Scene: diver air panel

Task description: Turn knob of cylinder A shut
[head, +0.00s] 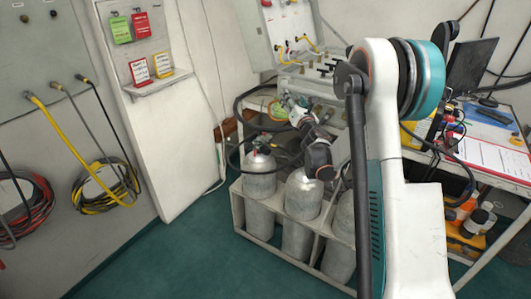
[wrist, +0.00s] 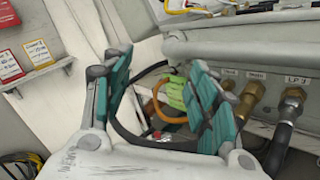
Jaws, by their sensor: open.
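Grey gas cylinders stand in a pale rack in the head view; I cannot read which is cylinder A. The left cylinder (head: 260,178) has a metal valve with a small red part (head: 258,143) on top. The middle cylinder (head: 303,195) stands beside it, its top partly behind my arm. My gripper (head: 287,102) is above and behind the cylinders, near the panel box. In the wrist view my gripper (wrist: 160,65) has its teal fingers wide apart and nothing held. A green item (wrist: 176,93) and a small red-and-silver part (wrist: 157,134) show beyond the gap between the fingers.
The rack (head: 240,212) frames the cylinders. Dark hoses and brass fittings (wrist: 291,100), one by an "LP 3" label, lie right of the fingers. A cluttered table (head: 500,160) stands at right. Coiled hoses (head: 105,185) hang at left. Green floor (head: 185,255) is clear at front left.

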